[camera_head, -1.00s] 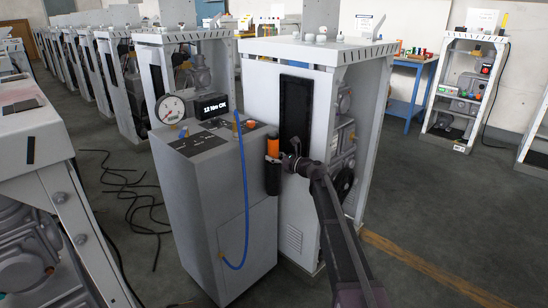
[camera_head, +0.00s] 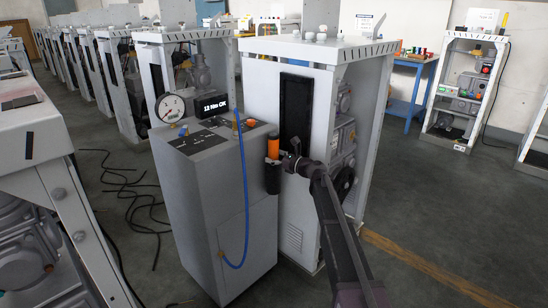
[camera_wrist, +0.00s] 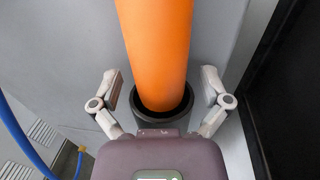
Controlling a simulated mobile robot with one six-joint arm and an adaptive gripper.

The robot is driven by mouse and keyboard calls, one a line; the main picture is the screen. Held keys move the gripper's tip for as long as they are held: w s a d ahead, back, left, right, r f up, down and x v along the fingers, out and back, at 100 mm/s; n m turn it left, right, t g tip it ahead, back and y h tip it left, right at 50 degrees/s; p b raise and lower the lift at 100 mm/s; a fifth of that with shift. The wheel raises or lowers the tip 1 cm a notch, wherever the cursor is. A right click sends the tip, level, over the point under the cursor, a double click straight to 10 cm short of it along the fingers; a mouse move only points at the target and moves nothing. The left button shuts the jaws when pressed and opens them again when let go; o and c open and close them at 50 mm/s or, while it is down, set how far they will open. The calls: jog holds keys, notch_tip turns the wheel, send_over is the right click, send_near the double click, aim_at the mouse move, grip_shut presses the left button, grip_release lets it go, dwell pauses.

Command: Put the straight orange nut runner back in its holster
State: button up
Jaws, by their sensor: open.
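The straight orange nut runner (camera_head: 273,147) stands upright in a black tubular holster (camera_head: 272,178) on the side of the grey cabinet. In the wrist view the orange body (camera_wrist: 158,45) rises out of the dark round mouth of the holster (camera_wrist: 146,119), with its lower end hidden inside. My gripper (camera_head: 287,164) is beside it, at its right in the head view. In the wrist view my gripper (camera_wrist: 163,88) is open, with one finger on each side of the tool and visible gaps between.
The grey cabinet (camera_head: 240,215) carries a round gauge (camera_head: 170,108), a display reading 12 Nm OK (camera_head: 213,105) and a looping blue hose (camera_head: 245,190). A white machine frame (camera_head: 262,80) with a dark panel stands close behind my gripper. Black cables (camera_head: 135,190) lie on the floor at left.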

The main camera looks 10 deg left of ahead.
jog(key=shift+d, duration=0.1)
jog(key=v, duration=1.2)
jog(key=shift+s, duration=0.1)
jog(key=s+d+f+n+g+h, duration=0.2)
jog(key=s+f+n+g+h, duration=0.1)
jog(key=s+f+n, duration=0.5)
jog(key=s+d+f+n+g+h, duration=0.1)
jog(key=s+f+n+g+h, duration=0.3)
jog(key=s, duration=0.6)
jog(key=s+d+f+n+g+h+p, duration=0.1)
jog(key=s+d+f+n+h, duration=0.25)
jog(key=s+d+n, duration=0.45)
jog(key=s+d+f+n+g+h, duration=0.1)
jog(key=s+d+f+n+h, duration=0.1)
jog(key=s+d+n+h, duration=0.5)
notch_tip(320, 180, up, 32)
jog(key=s+a+m+y+p, duration=0.1)
jog(key=s+m+y+p, duration=0.1)
jog(key=p, duration=3)
jog(key=shift+s+r+m, duration=0.15)
jog(key=shift+m, duration=0.35)
jog(key=shift+a, duration=0.1)
